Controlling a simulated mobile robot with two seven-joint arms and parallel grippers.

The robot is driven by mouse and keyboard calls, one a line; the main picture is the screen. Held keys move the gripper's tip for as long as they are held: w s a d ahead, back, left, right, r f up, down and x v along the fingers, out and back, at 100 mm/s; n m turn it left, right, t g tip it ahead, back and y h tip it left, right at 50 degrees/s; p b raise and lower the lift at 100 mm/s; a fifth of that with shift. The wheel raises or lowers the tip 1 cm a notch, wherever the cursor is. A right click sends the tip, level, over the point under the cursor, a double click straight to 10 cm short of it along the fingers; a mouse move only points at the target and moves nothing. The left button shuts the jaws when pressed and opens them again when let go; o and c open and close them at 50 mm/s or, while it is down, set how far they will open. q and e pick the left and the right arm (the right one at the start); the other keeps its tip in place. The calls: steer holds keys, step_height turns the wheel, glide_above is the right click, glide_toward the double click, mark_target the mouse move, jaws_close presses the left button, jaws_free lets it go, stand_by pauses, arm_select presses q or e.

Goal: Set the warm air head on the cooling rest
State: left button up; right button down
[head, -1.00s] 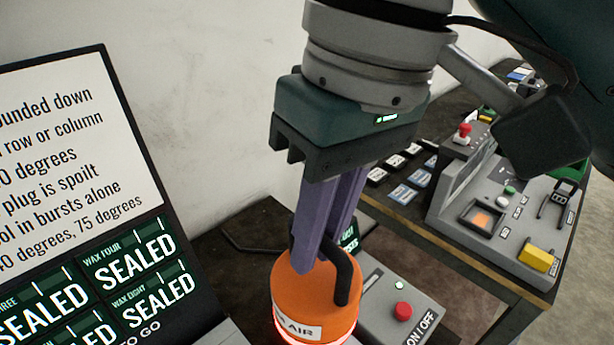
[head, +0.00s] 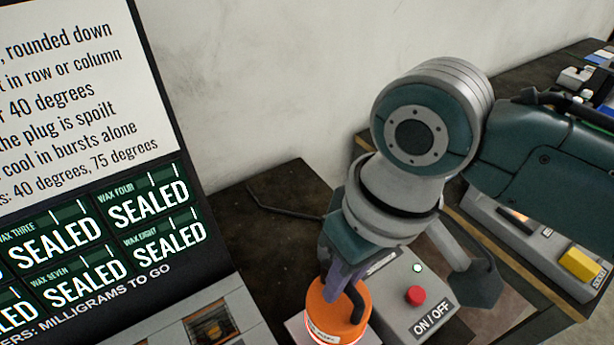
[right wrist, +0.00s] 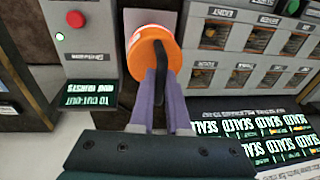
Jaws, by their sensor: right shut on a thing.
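The warm air head (head: 337,317) is an orange cylinder with a black loop handle and a glowing red lower rim, at the bottom of the head view. It also shows in the right wrist view (right wrist: 150,55). My right gripper (head: 340,287) is shut on the handle, its purple fingers on either side of it (right wrist: 161,88). A pale grey plate (right wrist: 133,19) shows beside and under the head; it may be the cooling rest. I cannot tell whether the head touches it. My left gripper is not in view.
A grey box with a red ON/OFF button (head: 415,295) stands close right of the head. A dark display panel (head: 100,215) and a grey unit with small windows (head: 205,318) stand at left. Another bench carries a control unit with a yellow block (head: 580,264).

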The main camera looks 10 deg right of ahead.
mark_target(340, 299)
steer(key=shift+w+f+b, duration=0.1)
steer(key=shift+f+b, duration=0.25)
steer(key=shift+f, duration=1.85)
steer(key=shift+f, duration=0.15)
steer(key=c, duration=0.9)
jaws_free()
